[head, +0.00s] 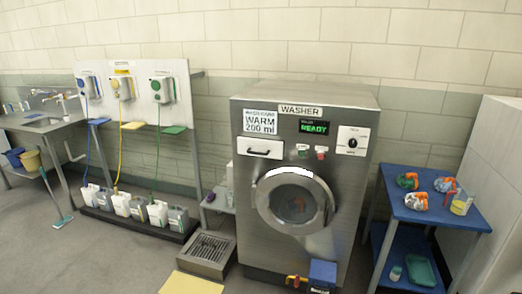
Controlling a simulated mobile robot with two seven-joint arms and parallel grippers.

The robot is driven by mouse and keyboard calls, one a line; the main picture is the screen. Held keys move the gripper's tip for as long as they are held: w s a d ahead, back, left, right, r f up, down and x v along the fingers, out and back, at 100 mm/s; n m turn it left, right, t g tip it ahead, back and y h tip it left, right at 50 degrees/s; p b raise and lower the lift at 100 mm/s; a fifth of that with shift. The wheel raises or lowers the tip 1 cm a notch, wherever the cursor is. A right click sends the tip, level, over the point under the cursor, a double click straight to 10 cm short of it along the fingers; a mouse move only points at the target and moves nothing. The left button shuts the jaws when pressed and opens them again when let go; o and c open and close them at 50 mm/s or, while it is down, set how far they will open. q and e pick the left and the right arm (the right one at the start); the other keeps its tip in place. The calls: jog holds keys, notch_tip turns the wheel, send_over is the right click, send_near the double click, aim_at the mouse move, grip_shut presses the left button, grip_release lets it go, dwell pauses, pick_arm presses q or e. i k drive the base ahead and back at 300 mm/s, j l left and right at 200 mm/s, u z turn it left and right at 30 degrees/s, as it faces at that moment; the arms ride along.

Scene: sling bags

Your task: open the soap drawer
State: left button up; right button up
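The soap drawer (260,149) is a white front with a dark handle at the upper left of the steel washer (262,202). It looks shut, flush with the panel. A sign above it reads WARM 200 ml, and a green display (313,127) reads READY. Neither of my grippers is in view.
A blue table (423,213) with several bundled cloths stands right of the washer. A low metal grated box (206,250) and a yellow mat (191,284) are on the floor at front left. Dispensers and jugs (122,203) stand farther left.

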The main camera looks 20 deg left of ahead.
aim_at(259, 148)
jog(key=i+j+u, duration=0.1)
jog(key=i+j, duration=0.4)
jog(key=j, duration=0.2)
jog(key=i+j+u, duration=0.15)
jog(key=i+j, duration=0.4)
jog(key=j, duration=0.1)
